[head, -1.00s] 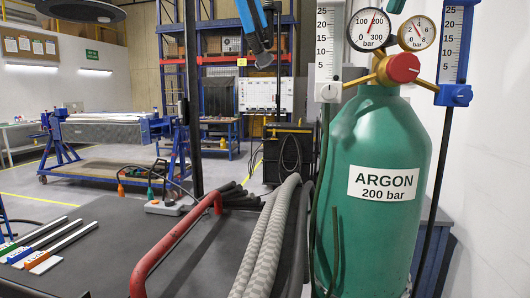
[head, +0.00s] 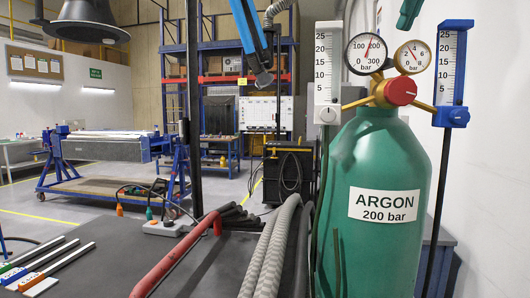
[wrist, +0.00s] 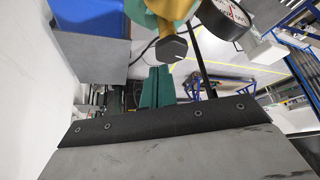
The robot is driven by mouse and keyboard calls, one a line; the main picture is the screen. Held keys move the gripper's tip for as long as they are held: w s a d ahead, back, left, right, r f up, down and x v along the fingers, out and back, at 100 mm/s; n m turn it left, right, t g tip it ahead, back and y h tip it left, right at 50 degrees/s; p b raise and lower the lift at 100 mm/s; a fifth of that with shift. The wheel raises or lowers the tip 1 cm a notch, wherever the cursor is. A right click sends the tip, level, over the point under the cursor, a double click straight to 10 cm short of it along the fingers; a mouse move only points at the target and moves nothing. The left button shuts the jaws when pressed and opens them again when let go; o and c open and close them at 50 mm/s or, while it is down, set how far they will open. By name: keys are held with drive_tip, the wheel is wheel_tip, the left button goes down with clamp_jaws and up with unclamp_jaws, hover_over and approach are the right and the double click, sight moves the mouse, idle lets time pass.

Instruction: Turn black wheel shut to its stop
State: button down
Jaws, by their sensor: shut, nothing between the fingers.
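A dark, faceted knob (wrist: 172,49) on a brass fitting shows in the wrist view, and I take it for the black wheel. I cannot make it out in the head view. The teal fingers of my gripper (wrist: 158,80) are shut and empty, with their tips just below the knob in the wrist picture; I cannot tell whether they touch it. In the head view my gripper (head: 409,14) shows only at the top edge, above the gauges. The green argon cylinder (head: 372,258) stands upright with a red wheel (head: 400,91) on its brass valve.
Two round gauges (head: 366,53) and (head: 412,57) sit on the brass fitting, between a grey-knobbed flow meter (head: 326,75) and a blue one (head: 451,75). Grey hoses (head: 268,250) and a red rail (head: 175,262) lie to the left. A white wall is close on the right.

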wheel_tip(320, 180, down, 6)
idle(0.5)
drive_tip(key=shift+w+a, duration=0.1)
drive_tip(key=shift+a, duration=0.05)
idle(0.6)
drive_tip(key=shift+s+a, duration=0.2)
drive_tip(key=shift+a, duration=0.2)
drive_tip(key=shift+s+a, duration=0.2)
drive_tip(key=shift+a, duration=0.35)
drive_tip(key=shift+s+a, duration=0.15)
drive_tip(key=shift+a, duration=0.5)
drive_tip(key=shift+s, duration=0.1)
idle(0.3)
drive_tip(key=shift+s, duration=0.25)
drive_tip(key=shift+r, duration=2.95)
